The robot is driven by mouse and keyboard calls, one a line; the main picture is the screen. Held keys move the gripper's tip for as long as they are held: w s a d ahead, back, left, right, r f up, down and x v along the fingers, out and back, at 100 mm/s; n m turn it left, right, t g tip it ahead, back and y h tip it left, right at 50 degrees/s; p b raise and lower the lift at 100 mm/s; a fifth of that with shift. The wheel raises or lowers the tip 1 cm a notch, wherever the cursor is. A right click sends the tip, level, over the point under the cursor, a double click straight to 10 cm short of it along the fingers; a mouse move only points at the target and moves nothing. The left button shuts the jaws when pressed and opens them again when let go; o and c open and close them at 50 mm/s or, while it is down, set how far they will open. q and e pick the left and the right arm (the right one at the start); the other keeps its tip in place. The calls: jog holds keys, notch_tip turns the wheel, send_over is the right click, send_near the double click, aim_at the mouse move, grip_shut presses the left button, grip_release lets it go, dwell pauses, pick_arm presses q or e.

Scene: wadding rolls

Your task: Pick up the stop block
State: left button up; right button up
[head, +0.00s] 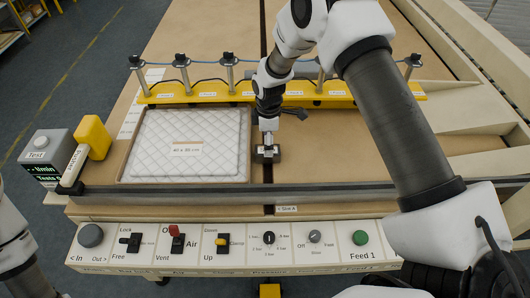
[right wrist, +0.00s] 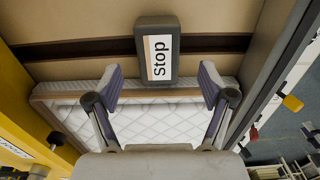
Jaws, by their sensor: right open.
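The stop block is a dark grey block with a white "Stop" label (right wrist: 158,52). In the right wrist view it lies just beyond my right gripper's fingertips, roughly centred between them. In the head view a dark grey block (head: 267,155), seemingly the same one, sits by the slot right of the quilted pad, partly hidden by my gripper. My right gripper (right wrist: 160,84) is open and empty, its two fingers spread wider than the block. In the head view my right gripper (head: 268,140) is right over the block; contact cannot be told. My left gripper is out of view.
A white quilted pad (head: 190,160) lies in a tray left of the block. A yellow bar (head: 200,97) with several posts runs behind. A dark rail (head: 330,190) and a control panel (head: 205,262) lie in front. Bare brown board (head: 350,140) is to the right.

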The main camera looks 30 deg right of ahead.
jog(key=f+p, duration=0.1)
jog(key=f, duration=0.1)
jog(key=f+p, duration=0.1)
jog(key=f, duration=0.2)
jog(key=shift+w+f+p, duration=0.2)
jog(key=shift+f+p, duration=0.05)
jog(key=shift+p, duration=0.05)
jog(key=shift+f, duration=0.25)
jog(key=shift+s+r, duration=0.1)
jog(key=shift+c, duration=0.7)
grip_shut()
